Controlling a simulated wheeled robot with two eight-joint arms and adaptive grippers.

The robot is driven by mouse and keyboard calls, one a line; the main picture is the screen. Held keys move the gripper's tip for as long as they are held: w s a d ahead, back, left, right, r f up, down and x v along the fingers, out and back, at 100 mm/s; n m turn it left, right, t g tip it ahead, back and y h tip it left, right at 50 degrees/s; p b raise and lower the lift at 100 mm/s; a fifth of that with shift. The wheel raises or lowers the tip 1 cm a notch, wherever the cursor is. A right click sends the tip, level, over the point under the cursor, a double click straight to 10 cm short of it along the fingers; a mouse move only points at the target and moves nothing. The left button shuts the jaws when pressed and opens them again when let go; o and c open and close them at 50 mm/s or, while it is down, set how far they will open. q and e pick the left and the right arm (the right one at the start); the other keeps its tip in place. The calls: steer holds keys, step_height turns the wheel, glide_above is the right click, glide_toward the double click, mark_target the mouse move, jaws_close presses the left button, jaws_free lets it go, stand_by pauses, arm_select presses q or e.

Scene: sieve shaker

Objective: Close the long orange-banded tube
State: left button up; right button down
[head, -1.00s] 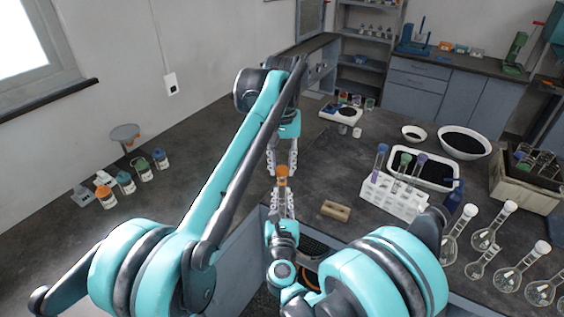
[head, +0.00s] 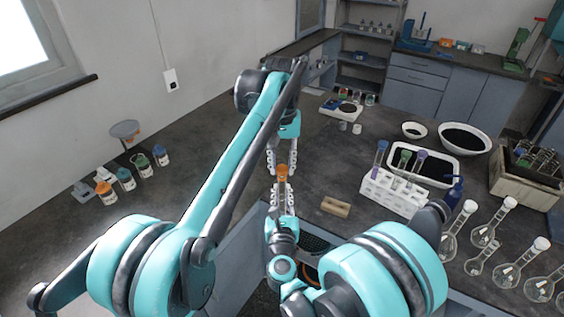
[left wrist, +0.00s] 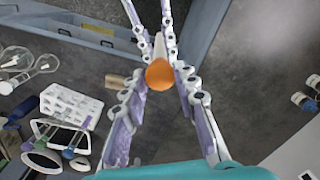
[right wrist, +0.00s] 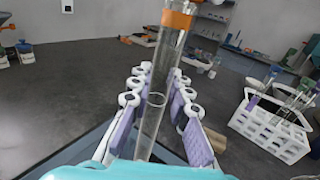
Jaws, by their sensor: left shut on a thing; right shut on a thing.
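The long clear tube (right wrist: 157,95) stands upright, slightly tilted in the right wrist view, with an orange band (right wrist: 177,19) near its top. My right gripper (right wrist: 160,78) is shut around the tube's glass from below; in the head view it (head: 284,198) is under the orange part. My left gripper (head: 282,155) reaches down from above and is shut on the orange cap (left wrist: 160,75), which lies between its fingers in the left wrist view. The cap is in line with the tube at its top. I cannot tell whether it is fully seated.
A white rack (head: 392,192) with several tubes stands to the right, near a wooden block (head: 335,207) and several glass flasks (head: 485,232). Small coloured-lid jars (head: 125,178) stand on the left. The dark table between is mostly clear.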

arm_select(q)
steer(key=m, duration=2.8)
steer(key=shift+w+f, duration=0.1)
steer(key=o, duration=0.8)
steer(key=shift+r, duration=2.25)
